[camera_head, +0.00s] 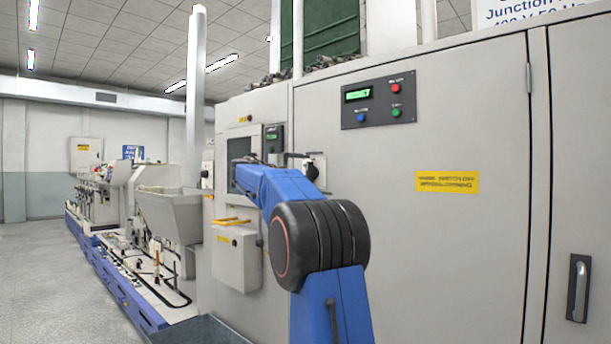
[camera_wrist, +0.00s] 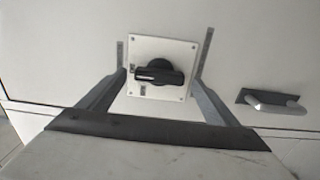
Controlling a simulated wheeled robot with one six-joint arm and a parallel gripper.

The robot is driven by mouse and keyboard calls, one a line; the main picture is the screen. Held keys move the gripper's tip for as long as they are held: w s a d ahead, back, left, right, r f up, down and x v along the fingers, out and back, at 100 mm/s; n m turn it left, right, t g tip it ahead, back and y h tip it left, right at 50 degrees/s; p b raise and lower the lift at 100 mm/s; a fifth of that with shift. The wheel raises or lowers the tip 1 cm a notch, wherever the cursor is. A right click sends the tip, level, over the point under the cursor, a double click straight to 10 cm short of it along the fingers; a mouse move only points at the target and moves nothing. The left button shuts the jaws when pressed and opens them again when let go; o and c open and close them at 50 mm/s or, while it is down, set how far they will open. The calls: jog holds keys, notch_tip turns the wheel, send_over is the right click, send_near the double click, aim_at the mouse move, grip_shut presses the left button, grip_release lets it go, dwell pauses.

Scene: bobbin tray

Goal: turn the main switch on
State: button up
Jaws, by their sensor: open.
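The main switch is a black rotary knob (camera_wrist: 158,72) on a square white plate (camera_wrist: 174,47) with a screw at each corner. In the wrist view its grip bar lies roughly sideways across the plate. Small marks beside it are too small to read. My gripper (camera_wrist: 163,50) is open, with one finger on each side of the plate. Nothing is held between the fingers, and I cannot tell how far they are from the panel. In the head view the switch (camera_head: 316,168) shows partly behind my blue arm, which hides most of the gripper.
A silver handle (camera_wrist: 272,101) sits to the right of the switch in the wrist view. In the head view, a control panel (camera_head: 379,103) with buttons and a yellow label (camera_head: 447,182) are on the cabinet. A grey box (camera_head: 236,262) projects at lower left.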

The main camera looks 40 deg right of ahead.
jog(key=s+a, duration=0.1)
jog(key=a, duration=1.4)
jog(key=shift+s+a, duration=0.15)
jog(key=shift+a, duration=0.1)
jog(key=shift+s+f, duration=0.1)
jog(key=s+a+f+t+y, duration=0.1)
jog(key=s+a+f+y, duration=0.5)
jog(key=s+a+f, duration=0.4)
jog(key=s+a+f+t+y, duration=0.1)
jog(key=s+a+f+y, duration=0.5)
jog(key=s+a+f, duration=0.4)
jog(key=s+a+f+t+y, duration=0.1)
jog(key=s+a+f+y, duration=0.5)
jog(key=s+a+f, duration=0.5)
jog(key=s+f, duration=0.4)
jog(key=f, duration=0.4)
jog(key=s+f, duration=0.4)
jog(key=f, duration=0.4)
jog(key=shift+s+f+m+t, duration=0.2)
jog(key=shift+f+m+t, duration=0.1)
jog(key=shift+m, duration=0.1)
jog(key=shift+d, duration=0.1)
